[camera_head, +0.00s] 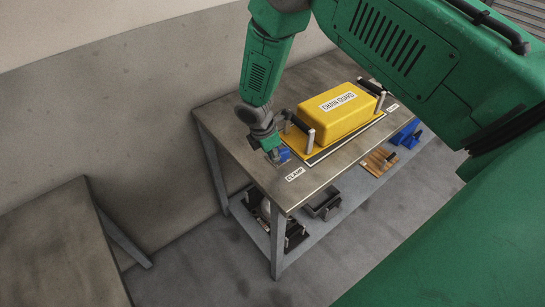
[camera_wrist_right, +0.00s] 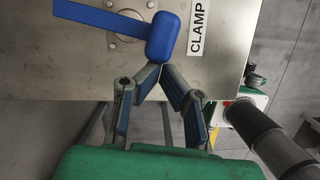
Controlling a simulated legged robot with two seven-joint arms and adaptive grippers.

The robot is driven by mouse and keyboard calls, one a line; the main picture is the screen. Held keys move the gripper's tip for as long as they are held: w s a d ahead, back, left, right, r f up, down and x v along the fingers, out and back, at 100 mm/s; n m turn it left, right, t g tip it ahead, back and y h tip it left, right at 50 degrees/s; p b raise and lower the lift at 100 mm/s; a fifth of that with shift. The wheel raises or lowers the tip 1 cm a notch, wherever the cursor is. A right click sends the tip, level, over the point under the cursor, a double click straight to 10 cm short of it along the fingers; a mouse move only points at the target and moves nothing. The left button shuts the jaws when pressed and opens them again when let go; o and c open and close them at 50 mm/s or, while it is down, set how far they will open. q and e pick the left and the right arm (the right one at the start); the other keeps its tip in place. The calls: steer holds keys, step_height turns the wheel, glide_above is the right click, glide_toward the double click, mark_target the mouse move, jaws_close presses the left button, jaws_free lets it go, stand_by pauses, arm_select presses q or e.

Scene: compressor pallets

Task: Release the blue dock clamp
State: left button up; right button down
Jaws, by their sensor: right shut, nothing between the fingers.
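The blue dock clamp (camera_wrist_right: 163,38) shows at the top of the right wrist view as a bar with a thick rounded end, on the metal table beside a white CLAMP label (camera_wrist_right: 199,28). In the head view a small part of the clamp (camera_head: 284,154) shows beside my gripper, mostly hidden. My right gripper (camera_wrist_right: 160,70) is shut and empty, its fingertips together right at the rounded end. I cannot tell whether they touch it. In the head view the right gripper (camera_head: 275,157) is low over the table's near left part. My left gripper is not in view.
A yellow chain guard (camera_head: 335,112) with black handles sits on the table (camera_head: 330,172), close to the clamp. The lower shelf (camera_head: 335,212) holds trays and blue and wooden parts. Another table (camera_head: 60,245) stands at lower left, with open floor between.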

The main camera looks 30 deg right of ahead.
steer(key=shift+s+d+n, duration=0.15)
steer(key=shift+d+n, duration=0.15)
steer(key=shift+n, duration=0.6)
steer(key=shift+s+d+n+p, duration=0.1)
steer(key=shift+n+p, duration=0.2)
steer(key=shift+p, duration=0.05)
steer(key=shift+d+t, duration=0.1)
steer(key=shift+t, duration=0.2)
